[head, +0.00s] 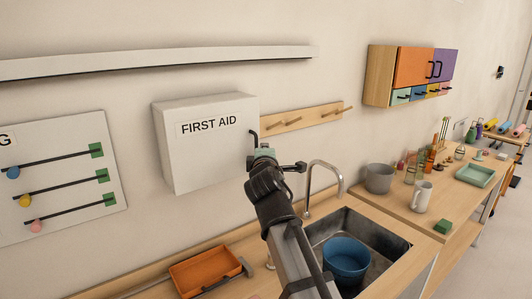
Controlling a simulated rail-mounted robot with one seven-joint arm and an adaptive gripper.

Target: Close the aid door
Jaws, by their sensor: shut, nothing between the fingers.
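The white aid cabinet (176,158) hangs on the wall left of the centre. Its door (213,151), marked FIRST AID, looks flush or almost flush with the box. The lower right edge is partly hidden by my wrist, so I cannot tell whether a small gap is left. A dark handle (253,137) shows at the door's right edge. My gripper (299,167) is just right of the door, below the handle, with its fingers shut and empty. I cannot tell whether any part of it touches the door.
A wooden peg rail (300,118) is on the wall right of the cabinet. Below are a tap (326,165), a sink with a blue pot (346,259) and an orange tray (205,274). A long shelf (160,64) runs above. A slider board (65,178) hangs at left.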

